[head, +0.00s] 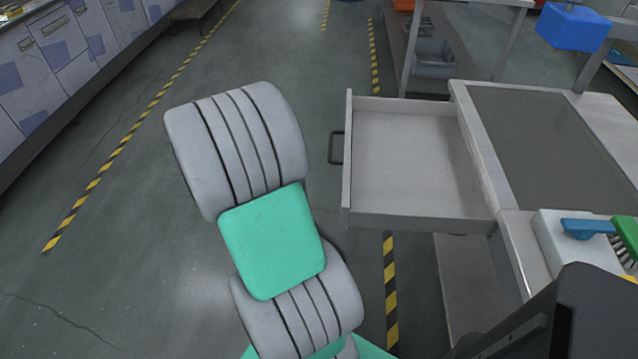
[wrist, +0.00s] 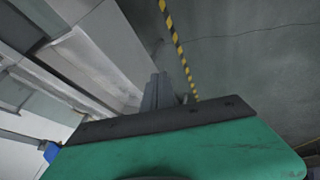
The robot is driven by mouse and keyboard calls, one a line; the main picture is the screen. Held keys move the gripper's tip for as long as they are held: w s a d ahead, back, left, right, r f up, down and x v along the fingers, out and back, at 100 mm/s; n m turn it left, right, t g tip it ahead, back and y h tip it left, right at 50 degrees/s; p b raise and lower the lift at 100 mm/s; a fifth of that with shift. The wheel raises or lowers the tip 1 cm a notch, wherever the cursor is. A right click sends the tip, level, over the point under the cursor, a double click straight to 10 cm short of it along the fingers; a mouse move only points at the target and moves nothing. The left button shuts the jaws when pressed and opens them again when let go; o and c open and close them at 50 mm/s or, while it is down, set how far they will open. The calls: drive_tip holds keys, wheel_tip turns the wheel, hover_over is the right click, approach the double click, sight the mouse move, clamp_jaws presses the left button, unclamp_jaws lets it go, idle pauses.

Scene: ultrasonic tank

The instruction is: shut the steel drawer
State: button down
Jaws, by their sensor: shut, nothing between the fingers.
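The steel drawer (head: 415,160) stands pulled out to the left from the steel-framed bench and is empty. Its dark handle (head: 336,148) is on the left side of its front panel. In the head view my grey and green arm is left of the drawer, and my gripper is hidden from that view. In the wrist view my gripper (wrist: 158,92) shows as narrow grey fingers, close together and empty. Pale metal surfaces lie left of the fingers there; I cannot tell which part is the drawer, or whether the fingers touch anything.
A blue bin (head: 573,27) is at the back right. Cabinets (head: 60,50) line the far left. Floor left of the drawer is clear.

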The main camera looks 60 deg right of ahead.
drive_tip(key=s+d+f, duration=0.6)
drive_tip(key=f, duration=0.1)
drive_tip(key=shift+d, duration=0.4)
drive_tip(key=shift+f, duration=0.1)
